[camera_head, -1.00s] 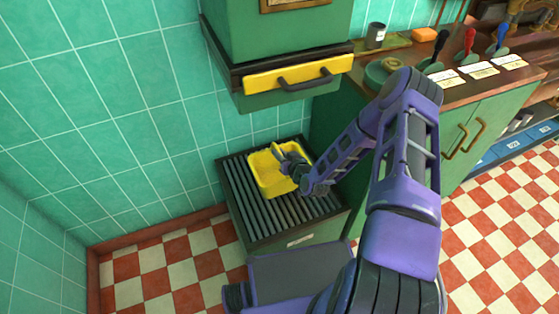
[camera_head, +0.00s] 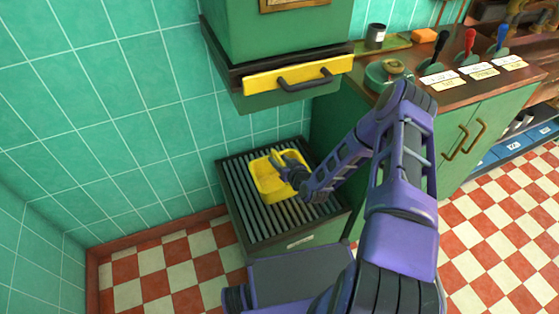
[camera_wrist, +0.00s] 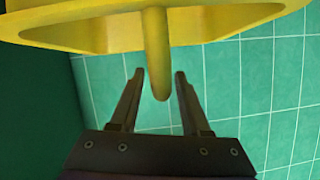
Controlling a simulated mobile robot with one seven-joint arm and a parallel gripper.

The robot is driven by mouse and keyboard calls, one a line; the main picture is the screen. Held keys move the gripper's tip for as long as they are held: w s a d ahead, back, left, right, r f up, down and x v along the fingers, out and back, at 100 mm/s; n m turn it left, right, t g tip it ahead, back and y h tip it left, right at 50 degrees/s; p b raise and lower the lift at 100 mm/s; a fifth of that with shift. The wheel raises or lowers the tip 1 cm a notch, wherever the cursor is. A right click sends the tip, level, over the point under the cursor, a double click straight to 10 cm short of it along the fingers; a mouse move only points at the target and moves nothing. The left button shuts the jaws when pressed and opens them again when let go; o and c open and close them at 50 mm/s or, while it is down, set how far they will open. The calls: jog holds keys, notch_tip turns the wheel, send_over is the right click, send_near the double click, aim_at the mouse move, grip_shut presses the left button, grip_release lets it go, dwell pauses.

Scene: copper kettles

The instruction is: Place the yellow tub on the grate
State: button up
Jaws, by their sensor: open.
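The yellow tub (camera_head: 266,188) sits upright on the slatted dark grate (camera_head: 246,221), toward its back right part. My gripper (camera_head: 280,163) is at the tub's upper side in the head view, and my forearm covers part of the tub's right side. In the wrist view, the tub (camera_wrist: 75,32) fills the top, with its handle hanging down between my two fingers (camera_wrist: 159,74). The fingers are open, with a gap on each side of the handle.
A green cabinet with a yellow drawer front (camera_head: 300,77) overhangs behind the grate. A wooden counter (camera_head: 480,85) with levers and a round green lidded object (camera_head: 388,72) stands at right. The grate's left and front slats are bare.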

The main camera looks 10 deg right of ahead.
jog(key=shift+s+r, duration=0.1)
jog(key=shift+r, duration=0.1)
jog(key=p+v, duration=0.1)
jog(key=v, duration=1)
jog(key=shift+s+p, duration=0.35)
jog(key=shift+r, duration=0.15)
